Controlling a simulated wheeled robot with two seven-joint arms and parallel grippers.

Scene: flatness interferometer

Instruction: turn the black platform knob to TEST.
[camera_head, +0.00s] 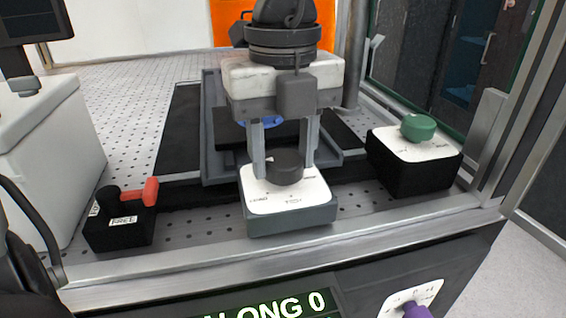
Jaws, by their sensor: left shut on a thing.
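The black platform knob (286,168) stands on a white dial plate (290,203) on top of a grey box (290,222), at the middle front of the bench. My right gripper is not in view.
A green knob (418,127) on a black box stands at right. A black box with a red lever (150,191) and a "FREE" label stands at left. A purple knob (416,310) is on the front panel, beside a lit display (275,305). A metal post rises behind my gripper.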

